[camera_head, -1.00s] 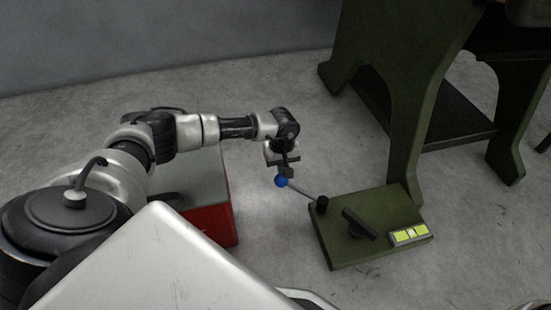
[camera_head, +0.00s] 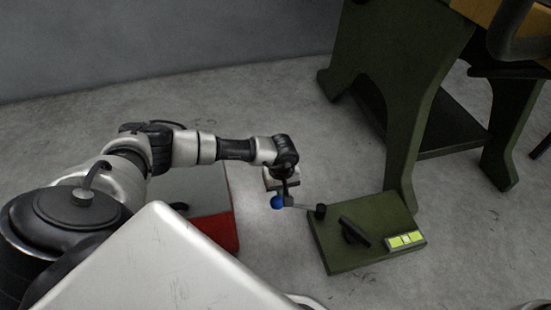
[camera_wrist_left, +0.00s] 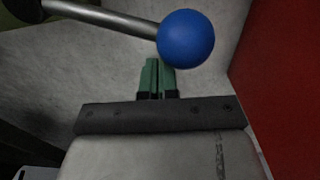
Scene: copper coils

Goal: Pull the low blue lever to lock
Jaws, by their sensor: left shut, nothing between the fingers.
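The low lever is a thin grey rod with a blue ball knob (camera_head: 278,202) at its free end. It reaches left from a black pivot (camera_head: 320,211) on a flat green base plate (camera_head: 350,255). In the left wrist view the blue ball (camera_wrist_left: 186,39) and rod (camera_wrist_left: 110,18) lie across the top, just beyond the fingertips. My left gripper (camera_head: 288,200) is at the lever's knob end, pointing down. Its green-tipped fingers (camera_wrist_left: 156,77) are shut together with nothing between them. Whether they touch the lever I cannot tell. My right gripper is not in view.
A black pedal-like handle (camera_head: 354,232) and a yellow-green label (camera_head: 404,241) are on the base plate. A red box (camera_head: 222,236) stands left of the lever. A large green machine frame (camera_head: 405,130) rises behind the plate. Grey floor lies open between box and plate.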

